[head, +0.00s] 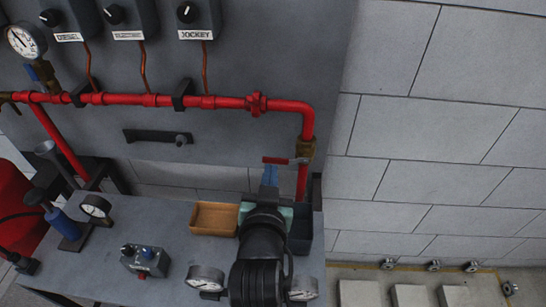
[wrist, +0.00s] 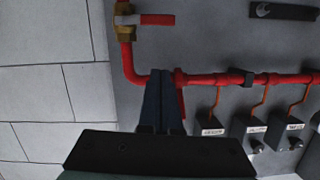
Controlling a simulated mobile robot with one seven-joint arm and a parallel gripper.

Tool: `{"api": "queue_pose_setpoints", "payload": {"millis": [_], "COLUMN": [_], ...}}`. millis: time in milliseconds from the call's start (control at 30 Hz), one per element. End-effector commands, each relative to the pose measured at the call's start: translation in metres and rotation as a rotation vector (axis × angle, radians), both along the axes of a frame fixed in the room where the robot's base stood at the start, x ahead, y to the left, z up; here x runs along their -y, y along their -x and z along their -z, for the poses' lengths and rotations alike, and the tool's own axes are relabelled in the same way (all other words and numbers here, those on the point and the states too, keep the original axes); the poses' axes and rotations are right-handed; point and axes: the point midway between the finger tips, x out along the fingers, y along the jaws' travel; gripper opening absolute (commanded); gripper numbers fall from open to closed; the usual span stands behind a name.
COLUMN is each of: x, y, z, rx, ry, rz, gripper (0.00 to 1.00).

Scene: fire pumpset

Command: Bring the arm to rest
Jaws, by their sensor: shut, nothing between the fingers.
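My arm reaches up from the bottom of the head view over a grey bench. My gripper (head: 270,174) has its blue fingers together with nothing between them. In the head view it shows just below the red-handled valve (head: 286,161) on the pipe; whether they touch cannot be told. In the wrist view my gripper (wrist: 162,82) is shut in front of the grey panel, its tips overlapping the red pipe (wrist: 212,79). The valve's red handle (wrist: 156,20) shows above it there, apart from the fingers.
The bench (head: 180,218) carries a tan tray (head: 214,219), a dark bin (head: 300,238) beside my wrist, several gauges and a button box (head: 146,260). Control boxes (head: 196,16) and red pipework (head: 222,101) line the panel. The white wall (head: 430,140) at right is bare.

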Motion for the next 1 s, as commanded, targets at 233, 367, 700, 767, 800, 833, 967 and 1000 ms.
{"api": "queue_pose_setpoints", "payload": {"millis": [233,367,700,767,800,833,967,1000], "x": [0.001,0.006,0.030,0.033,0.035,0.036,0.040,0.040], "y": [-0.003,-0.011,0.044,0.064,0.077,0.087,0.119,0.126], "z": [-0.026,-0.099,-0.349,-0.384,-0.403,-0.416,-0.454,-0.460], "rx": [0.049,0.191,0.723,0.811,0.863,0.898,1.009,1.030], "ry": [-0.001,-0.001,0.040,0.052,0.060,0.065,0.085,0.088], "rz": [0.000,0.001,0.023,0.032,0.036,0.038,0.048,0.050], "gripper": [0.00,0.00,0.00,0.00,0.00,0.00,0.00,0.00]}}
